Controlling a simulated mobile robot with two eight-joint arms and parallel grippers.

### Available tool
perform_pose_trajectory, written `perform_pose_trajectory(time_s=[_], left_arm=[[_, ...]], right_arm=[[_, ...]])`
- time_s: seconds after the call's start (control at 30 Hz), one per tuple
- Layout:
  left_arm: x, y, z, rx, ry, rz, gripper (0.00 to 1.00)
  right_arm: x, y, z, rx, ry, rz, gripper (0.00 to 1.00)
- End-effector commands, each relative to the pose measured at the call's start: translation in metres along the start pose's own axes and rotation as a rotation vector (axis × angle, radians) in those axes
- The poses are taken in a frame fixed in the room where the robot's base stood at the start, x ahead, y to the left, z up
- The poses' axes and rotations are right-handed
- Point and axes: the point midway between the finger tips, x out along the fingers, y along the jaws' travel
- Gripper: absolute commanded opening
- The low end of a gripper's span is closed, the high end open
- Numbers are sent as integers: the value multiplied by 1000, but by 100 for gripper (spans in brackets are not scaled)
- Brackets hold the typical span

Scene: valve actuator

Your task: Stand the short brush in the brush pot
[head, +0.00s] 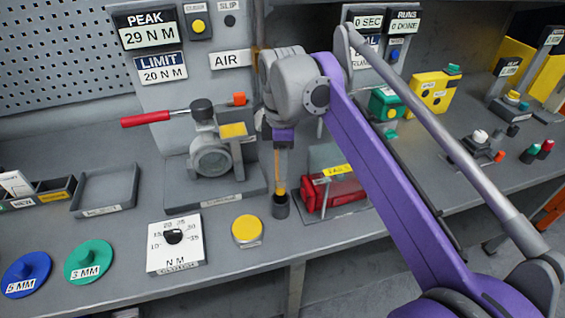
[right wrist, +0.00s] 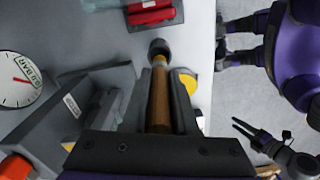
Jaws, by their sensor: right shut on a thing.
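The short brush (head: 277,164) has a brown wooden handle and a yellow band near its lower end. My right gripper (head: 283,143) is shut on its handle and holds it upright. The brush also shows between the fingers in the right wrist view (right wrist: 159,100). The small dark round brush pot (head: 280,208) stands near the bench's front edge, directly below the brush; it also shows in the right wrist view (right wrist: 159,46). The brush's lower end is at the pot's mouth; how deep it sits is hidden. My left gripper (right wrist: 243,127) appears open and empty, off the bench.
A valve with a red lever (head: 210,155) stands on a grey base left of the pot. A red item in a clear-backed holder (head: 330,190) stands close on the right. A yellow round button (head: 246,229) and a dial plate (head: 174,243) lie front left.

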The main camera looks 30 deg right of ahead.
Motion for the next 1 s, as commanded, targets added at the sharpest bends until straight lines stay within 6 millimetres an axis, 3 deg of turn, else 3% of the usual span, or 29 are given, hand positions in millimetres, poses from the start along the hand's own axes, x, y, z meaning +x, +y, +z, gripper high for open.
perform_pose_trajectory(time_s=[0.6, 1.0], left_arm=[[25, 0, 13, 0, -9, 0, 50], [27, 0, 14, 0, -10, 0, 50]], right_arm=[[50, 0, 0, 0, 0, 0, 0], [57, 0, 0, 0, 0, 0, 0]])
